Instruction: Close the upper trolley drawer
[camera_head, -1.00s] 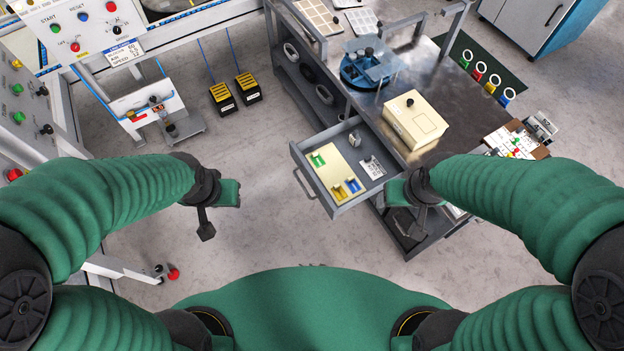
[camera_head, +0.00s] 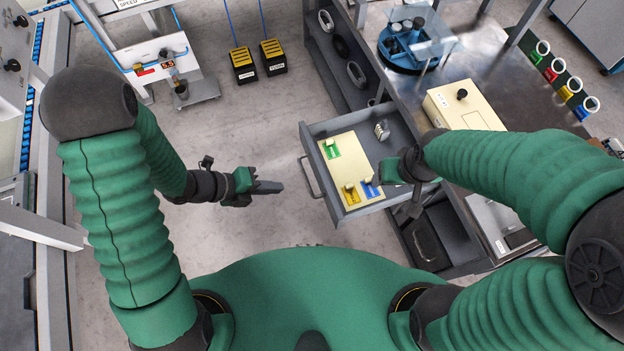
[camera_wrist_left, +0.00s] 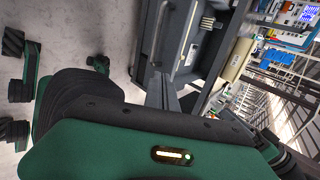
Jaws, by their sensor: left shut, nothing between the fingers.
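The upper trolley drawer (camera_head: 317,173) is pulled out from the grey trolley. Its front handle (camera_head: 310,178) faces left, toward my left arm. A cream insert with green, yellow and blue pieces (camera_head: 347,150) lies inside. My left gripper (camera_head: 268,187) is shut and empty, left of the handle with a gap between them. The drawer also shows in the left wrist view (camera_wrist_left: 188,45), beyond the dark gripper fingers (camera_wrist_left: 160,92). My right gripper (camera_head: 410,208) is at the drawer's lower right side, partly hidden by its wrist; contact and jaw opening are unclear.
The trolley top (camera_head: 490,75) carries a cream box (camera_head: 462,108) and a round blue holder (camera_head: 405,48). A lower compartment (camera_head: 428,243) is under the drawer. Two yellow-black blocks (camera_head: 257,60) stand on the floor behind. The floor left of the drawer is clear.

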